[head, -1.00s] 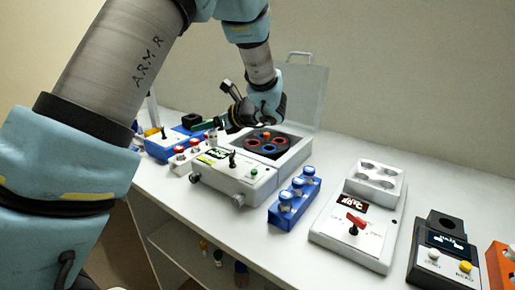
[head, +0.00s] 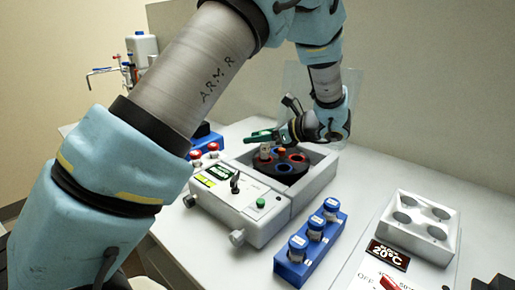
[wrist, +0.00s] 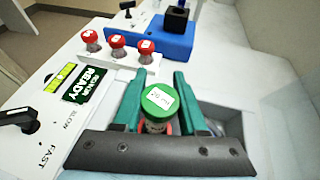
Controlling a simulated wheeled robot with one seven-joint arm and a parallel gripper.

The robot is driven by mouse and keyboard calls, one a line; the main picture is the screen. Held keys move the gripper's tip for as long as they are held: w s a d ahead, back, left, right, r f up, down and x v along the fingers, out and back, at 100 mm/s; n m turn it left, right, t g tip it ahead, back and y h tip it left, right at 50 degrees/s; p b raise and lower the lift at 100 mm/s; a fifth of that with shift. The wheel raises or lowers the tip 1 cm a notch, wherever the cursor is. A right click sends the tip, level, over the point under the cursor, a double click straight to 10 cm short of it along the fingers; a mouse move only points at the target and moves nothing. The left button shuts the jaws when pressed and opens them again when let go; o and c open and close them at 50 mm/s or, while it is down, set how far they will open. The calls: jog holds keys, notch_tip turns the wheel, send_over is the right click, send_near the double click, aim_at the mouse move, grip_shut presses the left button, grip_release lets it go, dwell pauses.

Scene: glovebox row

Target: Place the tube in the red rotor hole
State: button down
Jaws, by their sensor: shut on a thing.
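My gripper (head: 264,137) is shut on a tube with a green cap and a white label (wrist: 158,101); its green fingers (wrist: 158,112) lie on either side of the tube. In the head view the tube (head: 265,152) hangs upright below the fingers, over the near left part of the dark rotor (head: 284,172). The rotor has red-ringed and blue-ringed holes and an orange centre knob (head: 282,151). In the wrist view a red ring (wrist: 169,128) shows partly behind the tube. I cannot tell whether the tube's lower end is in a hole.
The centrifuge (head: 240,200) has a front panel with knobs and a raised clear lid behind my gripper. A white rack of red-capped tubes (wrist: 117,43) stands left of it.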

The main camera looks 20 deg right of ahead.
aim_at(256, 156)
jog(key=shift+f+p, duration=0.45)
jog(key=shift+f, duration=1.5)
jog(key=shift+f, duration=0.15)
jog(key=shift+c, duration=2.2)
grip_release()
jog(key=shift+r, duration=0.25)
jog(key=b+v, duration=0.3)
jog(key=v, duration=0.9)
jog(key=shift+r, duration=0.1)
